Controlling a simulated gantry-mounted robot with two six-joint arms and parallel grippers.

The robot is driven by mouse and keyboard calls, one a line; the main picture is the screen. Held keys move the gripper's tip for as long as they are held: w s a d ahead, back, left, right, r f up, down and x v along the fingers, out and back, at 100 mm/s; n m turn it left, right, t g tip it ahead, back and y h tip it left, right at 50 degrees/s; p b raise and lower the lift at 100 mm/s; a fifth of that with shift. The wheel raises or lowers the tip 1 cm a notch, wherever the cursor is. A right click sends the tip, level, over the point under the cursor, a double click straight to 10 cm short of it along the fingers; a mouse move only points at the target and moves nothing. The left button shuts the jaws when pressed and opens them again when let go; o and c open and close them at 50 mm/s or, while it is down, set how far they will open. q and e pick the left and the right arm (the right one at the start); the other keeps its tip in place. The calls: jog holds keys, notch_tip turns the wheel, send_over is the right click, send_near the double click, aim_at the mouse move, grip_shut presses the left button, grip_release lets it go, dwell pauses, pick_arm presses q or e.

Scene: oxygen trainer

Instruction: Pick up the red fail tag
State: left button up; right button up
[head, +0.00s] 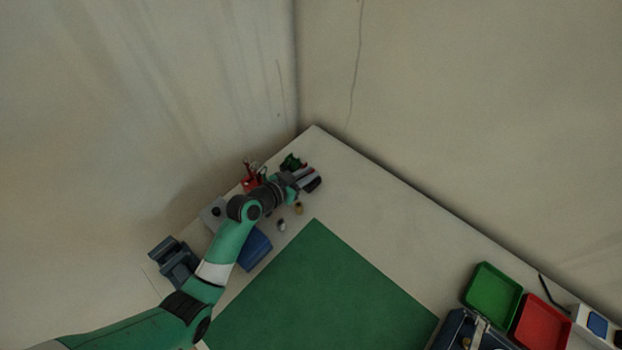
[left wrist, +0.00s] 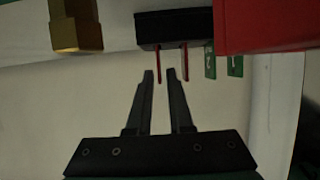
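Two thin red tags show in the left wrist view, hanging edge-on from a black holder (left wrist: 175,28). The left red tag (left wrist: 158,62) appears between my fingertips in the picture. The other red tag (left wrist: 185,62) is just right of the right fingertip. My left gripper (left wrist: 160,74) is open, its fingers pointing at the holder; I see no clear contact. In the head view my left gripper (head: 311,181) is over the far corner of the table, and the tags cannot be made out there. My right gripper is not in view.
Green tags (left wrist: 210,62) hang beside the red ones, near a red block (left wrist: 265,25). A brass piece (left wrist: 75,25) is at upper left. A green mat (head: 320,290) lies on the table, with a green tray (head: 492,290) and red tray (head: 541,322) at right.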

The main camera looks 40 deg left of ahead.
pick_arm(q)
jog(key=shift+x, duration=0.75)
grip_shut()
jog(key=shift+r, duration=0.15)
jog(key=shift+r, duration=0.2)
jog(key=r+p, duration=0.1)
jog(key=r, duration=0.1)
jog(key=r+p, duration=0.1)
jog(key=r, duration=0.1)
jog(key=shift+s+d, duration=0.15)
jog(key=shift+d, duration=0.2)
jog(key=s+d+r+p, duration=0.5)
jog(key=d+r, duration=0.3)
jog(key=d, duration=0.4)
jog(key=shift+r, duration=0.2)
